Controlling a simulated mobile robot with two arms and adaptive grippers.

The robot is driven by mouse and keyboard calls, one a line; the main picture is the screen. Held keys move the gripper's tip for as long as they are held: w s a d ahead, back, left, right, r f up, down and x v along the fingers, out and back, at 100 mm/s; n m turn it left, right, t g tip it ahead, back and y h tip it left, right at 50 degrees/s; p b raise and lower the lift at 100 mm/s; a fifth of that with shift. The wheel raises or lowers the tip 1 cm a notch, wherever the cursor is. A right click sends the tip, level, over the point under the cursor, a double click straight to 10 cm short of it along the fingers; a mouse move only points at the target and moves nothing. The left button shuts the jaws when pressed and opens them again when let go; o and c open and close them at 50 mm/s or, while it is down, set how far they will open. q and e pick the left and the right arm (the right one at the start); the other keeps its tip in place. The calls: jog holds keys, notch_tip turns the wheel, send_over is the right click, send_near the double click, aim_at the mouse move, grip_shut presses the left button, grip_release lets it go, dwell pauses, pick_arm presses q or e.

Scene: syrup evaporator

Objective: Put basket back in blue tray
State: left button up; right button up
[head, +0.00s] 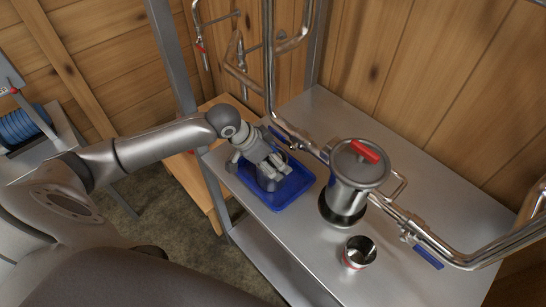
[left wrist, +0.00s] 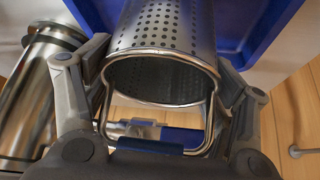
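The basket is a perforated metal cylinder with a wire handle. In the left wrist view the basket (left wrist: 168,28) sits between the fingers of my left gripper (left wrist: 166,62), its open rim and handle facing the camera. The fingers press close against both sides, and the gripper looks shut on it. In the head view my left gripper (head: 266,166) reaches down over the blue tray (head: 293,188), with the basket (head: 268,183) inside the tray's outline. The tray (left wrist: 262,30) also shows behind the basket in the left wrist view. I cannot tell whether the basket touches the tray floor. My right gripper is not in view.
A steel filter housing (head: 345,191) with a red-handled lid (head: 368,152) stands right of the tray on the metal table (head: 312,228). Pipes (head: 277,100) and a post (head: 172,55) rise behind and left.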

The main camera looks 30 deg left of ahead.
pick_arm(q)
jog(key=shift+o, duration=1.1)
jog(key=shift+w, duration=0.15)
jog(key=shift+s+a+r, duration=0.2)
jog(key=shift+a+r, duration=0.05)
jog(key=shift+r, duration=0.25)
jog(key=b+v, duration=0.1)
jog(key=v, duration=1)
jog(key=shift+b, duration=0.3)
